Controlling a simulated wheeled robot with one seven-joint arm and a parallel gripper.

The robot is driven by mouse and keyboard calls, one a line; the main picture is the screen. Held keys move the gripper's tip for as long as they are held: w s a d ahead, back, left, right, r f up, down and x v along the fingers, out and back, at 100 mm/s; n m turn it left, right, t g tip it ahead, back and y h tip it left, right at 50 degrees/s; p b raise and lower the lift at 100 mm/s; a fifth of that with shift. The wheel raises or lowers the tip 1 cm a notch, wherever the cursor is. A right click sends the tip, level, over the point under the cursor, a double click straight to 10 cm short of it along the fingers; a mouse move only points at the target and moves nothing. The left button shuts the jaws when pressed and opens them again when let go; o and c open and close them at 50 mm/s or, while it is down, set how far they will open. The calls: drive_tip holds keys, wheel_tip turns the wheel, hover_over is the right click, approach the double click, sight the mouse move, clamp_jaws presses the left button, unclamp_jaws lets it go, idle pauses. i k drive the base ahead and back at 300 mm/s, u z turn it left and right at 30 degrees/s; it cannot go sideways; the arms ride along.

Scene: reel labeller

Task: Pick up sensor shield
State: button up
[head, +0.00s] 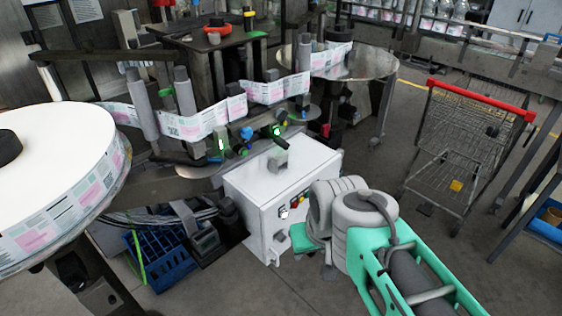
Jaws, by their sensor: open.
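A small grey angled piece (279,158), which looks like the sensor shield, rests on top of the white control cabinet (241,184), near the middle of its back edge. It seems to stand upright with a bent face, and nothing is touching it from above. My arm comes in from the lower right, with its grey joints in front of the cabinet's right side. My gripper cannot be made out; the wrist end is hidden behind or below my own arm links. No part of my arm touches the grey piece.
The labeller's rollers and printed label web (196,124) stand just behind the cabinet. A large label reel (70,200) fills the left. A blue crate (160,262) sits on the floor at lower left. A shopping cart (455,150) stands at right, with open floor between.

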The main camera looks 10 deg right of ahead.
sight(282, 159)
drive_tip(key=z, duration=1.4)
drive_tip(key=i, duration=1.25)
drive_tip(key=u, duration=3.9)
drive_tip(key=i, duration=0.5)
drive_tip(key=u, duration=0.1)
